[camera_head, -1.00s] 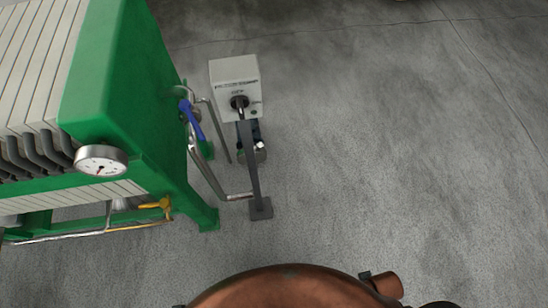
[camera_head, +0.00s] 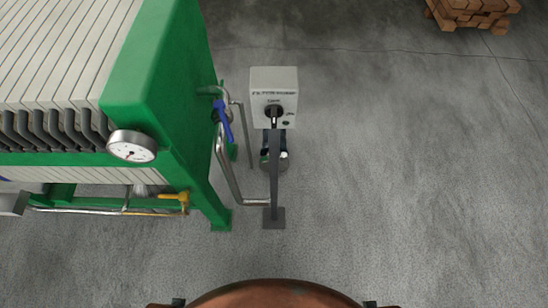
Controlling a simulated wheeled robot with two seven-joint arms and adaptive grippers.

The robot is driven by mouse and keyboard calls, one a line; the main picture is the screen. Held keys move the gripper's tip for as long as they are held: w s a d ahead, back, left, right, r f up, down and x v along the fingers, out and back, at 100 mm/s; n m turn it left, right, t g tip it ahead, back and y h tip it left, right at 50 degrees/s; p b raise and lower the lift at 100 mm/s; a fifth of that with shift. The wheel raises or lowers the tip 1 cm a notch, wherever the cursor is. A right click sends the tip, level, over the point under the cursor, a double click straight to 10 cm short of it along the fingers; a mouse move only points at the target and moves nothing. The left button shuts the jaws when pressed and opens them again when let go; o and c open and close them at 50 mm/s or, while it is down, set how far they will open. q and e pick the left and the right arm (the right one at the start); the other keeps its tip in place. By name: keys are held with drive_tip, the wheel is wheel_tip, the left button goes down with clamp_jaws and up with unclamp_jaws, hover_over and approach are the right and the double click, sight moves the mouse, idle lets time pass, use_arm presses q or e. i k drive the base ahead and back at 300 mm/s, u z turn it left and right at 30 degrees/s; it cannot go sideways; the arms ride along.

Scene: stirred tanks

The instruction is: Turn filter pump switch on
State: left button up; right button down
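The filter pump switch is a black rotary knob (camera_head: 274,115) on the front of a light grey box (camera_head: 274,82). The box is fixed on a dark post (camera_head: 275,180) with a flat foot on the floor. The print on the box is too small to read surely. Neither of my grippers shows in the head view, so nothing of mine is seen near the switch.
A green filter press (camera_head: 160,80) with a round gauge (camera_head: 132,146), a blue-handled valve (camera_head: 222,115) and a yellow valve (camera_head: 180,197) stands left of the post. Pipes run between them. A pallet of brown blocks (camera_head: 472,12) is at the back right. The floor on the right is clear.

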sight(273, 112)
drive_tip(key=z, duration=1.55)
drive_tip(key=k, duration=1.2)
drive_tip(key=u, duration=1.5)
